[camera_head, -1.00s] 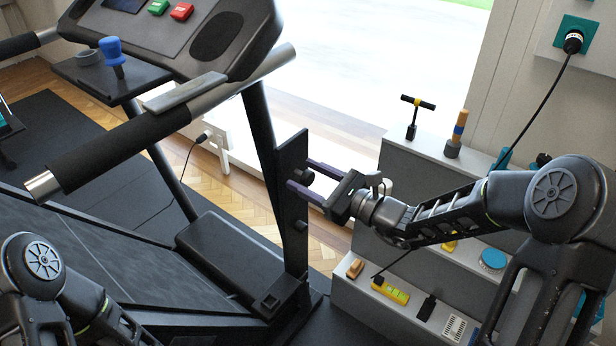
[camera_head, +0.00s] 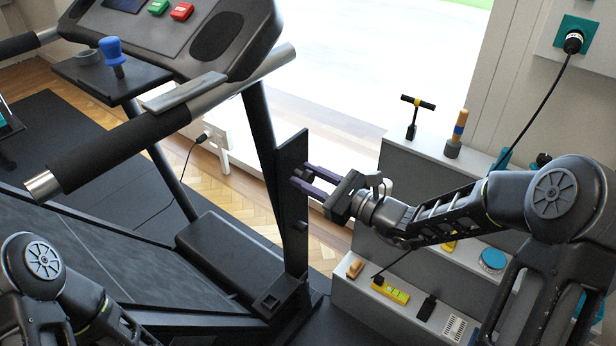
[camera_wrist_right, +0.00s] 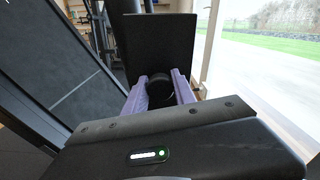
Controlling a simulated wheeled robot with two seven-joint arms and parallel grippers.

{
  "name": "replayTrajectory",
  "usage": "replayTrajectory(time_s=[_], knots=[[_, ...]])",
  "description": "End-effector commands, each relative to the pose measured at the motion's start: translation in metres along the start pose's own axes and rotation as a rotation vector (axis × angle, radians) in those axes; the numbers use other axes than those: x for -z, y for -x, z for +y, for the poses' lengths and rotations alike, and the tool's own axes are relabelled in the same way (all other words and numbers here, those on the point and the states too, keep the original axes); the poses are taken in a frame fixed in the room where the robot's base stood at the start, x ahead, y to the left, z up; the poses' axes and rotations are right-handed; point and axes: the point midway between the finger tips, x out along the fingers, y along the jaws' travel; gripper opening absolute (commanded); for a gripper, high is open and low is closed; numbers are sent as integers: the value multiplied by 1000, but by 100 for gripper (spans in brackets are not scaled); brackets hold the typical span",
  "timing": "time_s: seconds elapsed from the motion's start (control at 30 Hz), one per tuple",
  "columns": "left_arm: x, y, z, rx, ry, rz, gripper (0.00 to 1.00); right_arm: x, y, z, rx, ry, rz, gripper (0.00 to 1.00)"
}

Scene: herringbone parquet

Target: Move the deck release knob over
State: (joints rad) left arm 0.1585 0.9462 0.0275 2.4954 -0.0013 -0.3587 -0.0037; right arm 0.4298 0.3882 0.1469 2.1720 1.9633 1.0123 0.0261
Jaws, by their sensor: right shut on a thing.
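The deck release knob (camera_wrist_right: 160,90) is a dark round knob on the black upright plate (camera_head: 291,200) of the treadmill. In the right wrist view it sits between the purple fingers of my right gripper (camera_wrist_right: 162,92), which are shut on it. In the head view my right gripper (camera_head: 304,178) reaches the plate from the right, and its fingers mostly hide the knob. A second small dark knob (camera_head: 302,225) shows lower on the plate. My left arm shows at the lower left of the head view, but its gripper is out of view.
The treadmill console (camera_head: 170,30) and its handrail (camera_head: 110,150) fill the upper left. A grey stepped shelf (camera_head: 375,270) with tools, including a yellow level (camera_head: 391,290), stands right of the plate under my right arm. A cable (camera_head: 530,115) hangs from a wall socket behind that arm.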

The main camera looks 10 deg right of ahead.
Motion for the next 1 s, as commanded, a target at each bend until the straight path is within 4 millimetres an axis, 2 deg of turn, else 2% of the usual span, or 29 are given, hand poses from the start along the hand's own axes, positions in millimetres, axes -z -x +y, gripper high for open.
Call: replayTrajectory(time_s=[0.7,0.9,1.0], knots=[[0,0,0,0,0,0,36,0,0,0,0,0,0,0],[0,0,0,0,0,0,36,0,18,-1,2,0,2,0],[0,0,0,0,0,0,36,0,20,0,0,-1,1,0]])
